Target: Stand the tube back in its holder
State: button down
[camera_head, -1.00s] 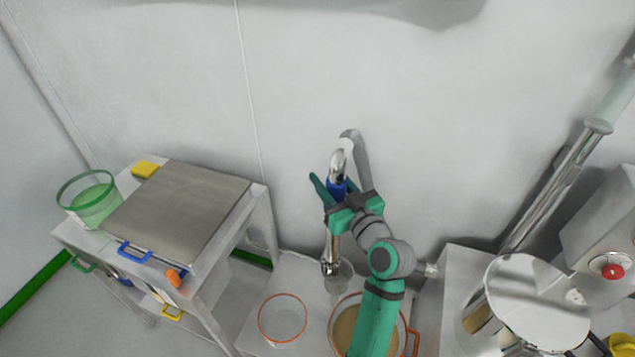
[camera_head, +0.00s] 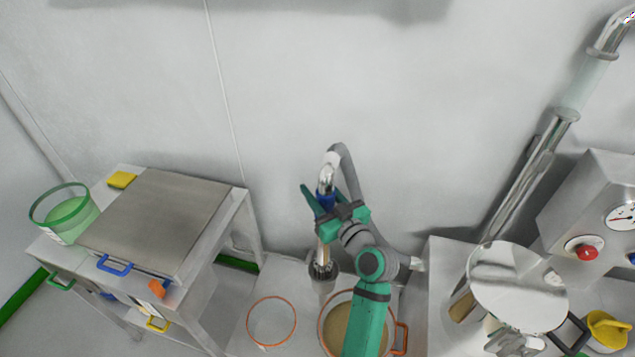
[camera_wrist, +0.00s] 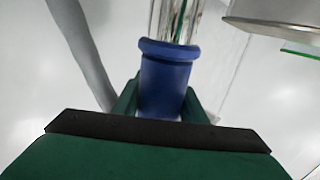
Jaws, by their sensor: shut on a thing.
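The tube is a shiny metal lance (camera_head: 323,240) with a blue grip collar and a grey hose bending from its top. My gripper (camera_head: 326,207) is shut on the blue collar. In the wrist view the blue collar (camera_wrist: 165,85) sits between the green fingers of my gripper (camera_wrist: 160,105). The tube hangs nearly upright. Its lower end meets a grey metal cup, which looks like the holder (camera_head: 322,272), on the low bench. Whether the end is inside the cup or just above it, I cannot tell.
An orange-rimmed tub of tan powder (camera_head: 337,325) stands right of the holder, partly behind my arm. An empty orange-rimmed clear container (camera_head: 271,322) stands left of it. A steel cabinet (camera_head: 160,215) is at left, a machine with a round lid (camera_head: 520,285) at right.

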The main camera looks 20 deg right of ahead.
notch_tip(320, 180, down, 6)
jog(key=shift+f, duration=0.25)
dwell(0.4)
jog(key=c, duration=1)
grip_release()
jog(key=shift+f, duration=0.1)
jog(key=shift+s, duration=0.1)
jog(key=s, duration=0.3)
jog(key=s+d, duration=0.1)
jog(key=s, duration=0.3)
jog(key=s+d, duration=0.1)
jog(key=s, duration=0.2)
jog(key=shift+s, duration=0.2)
